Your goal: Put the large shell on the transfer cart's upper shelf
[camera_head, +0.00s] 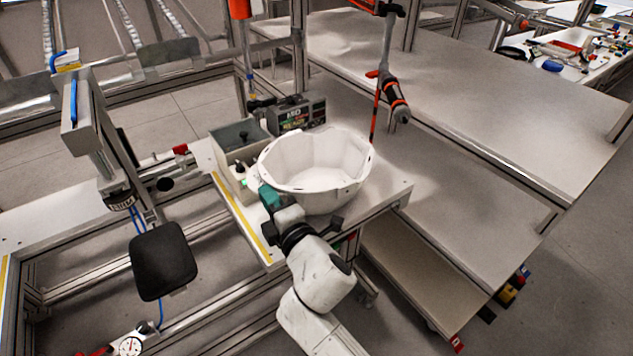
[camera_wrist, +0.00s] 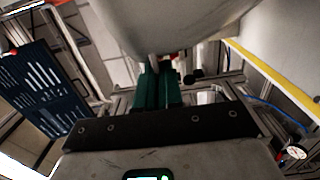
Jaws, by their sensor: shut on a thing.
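The large shell (camera_head: 315,168) is a white, bowl-shaped piece with its open side up. It is over the small white workbench (camera_head: 385,196); I cannot tell whether it rests on the bench or hangs just above it. My gripper (camera_head: 268,196) has teal fingers shut on the shell's near left rim. In the wrist view the green fingers (camera_wrist: 160,84) meet the underside of the shell (camera_wrist: 165,25), which fills the top. A grey unit with stacked levels at the right looks like the transfer cart; its upper shelf (camera_head: 470,90) is broad and mostly bare.
A grey bin (camera_head: 240,136) and a labelled box (camera_head: 303,113) stand behind the shell. A hanging tool (camera_head: 390,85) with an orange handle is close behind it at the right. A black pad (camera_head: 162,261) is at the left. A lower grey level (camera_head: 450,200) is bare.

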